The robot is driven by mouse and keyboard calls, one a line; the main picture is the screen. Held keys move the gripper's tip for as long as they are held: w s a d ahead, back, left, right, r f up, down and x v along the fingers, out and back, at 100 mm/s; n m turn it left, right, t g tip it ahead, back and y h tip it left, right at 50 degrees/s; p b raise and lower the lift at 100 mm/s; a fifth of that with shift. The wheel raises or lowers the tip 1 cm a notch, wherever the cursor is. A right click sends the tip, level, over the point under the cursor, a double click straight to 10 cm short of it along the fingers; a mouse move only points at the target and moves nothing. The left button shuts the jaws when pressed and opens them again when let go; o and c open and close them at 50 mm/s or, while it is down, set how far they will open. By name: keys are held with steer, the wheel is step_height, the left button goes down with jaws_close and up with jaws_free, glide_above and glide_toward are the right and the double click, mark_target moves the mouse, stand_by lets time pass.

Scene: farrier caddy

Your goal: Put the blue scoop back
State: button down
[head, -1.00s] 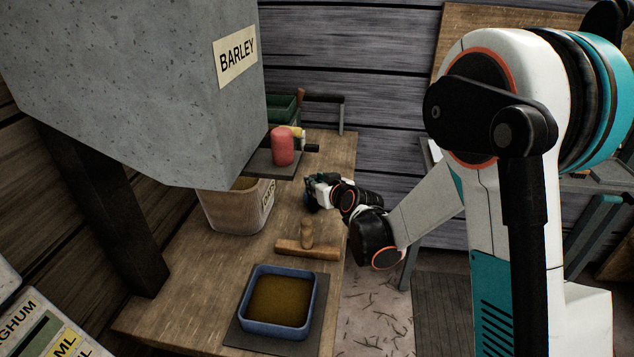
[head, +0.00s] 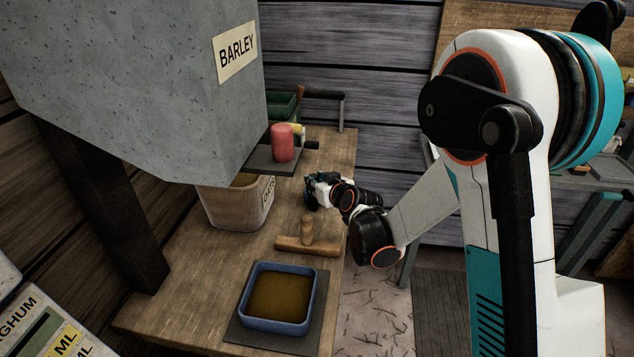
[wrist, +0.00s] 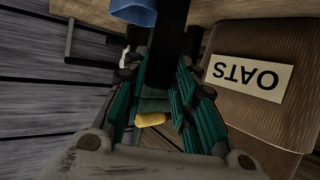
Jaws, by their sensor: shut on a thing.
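The blue scoop (wrist: 134,12) shows in part at the top edge of the wrist view, with a dark handle (wrist: 174,40) running down between my fingers. My gripper (wrist: 160,85), with teal fingers, is shut on that handle. In the head view my gripper (head: 313,190) is over the right side of the bench, right of the oats tub (head: 235,210). The scoop cannot be made out clearly there. The tub's OATS label (wrist: 249,77) shows upside down at the right of the wrist view.
A grey BARLEY hopper (head: 150,90) overhangs the left. A wooden T-shaped tool (head: 308,245) and a blue tray of grain (head: 312,315) are on the near bench (head: 190,290). A red cylinder (head: 282,142) and a green box (head: 283,106) stand at the back.

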steer(key=shift+f, duration=0.15)
steer(key=c, duration=1.2)
jaws_free()
steer(key=v, duration=1.2)
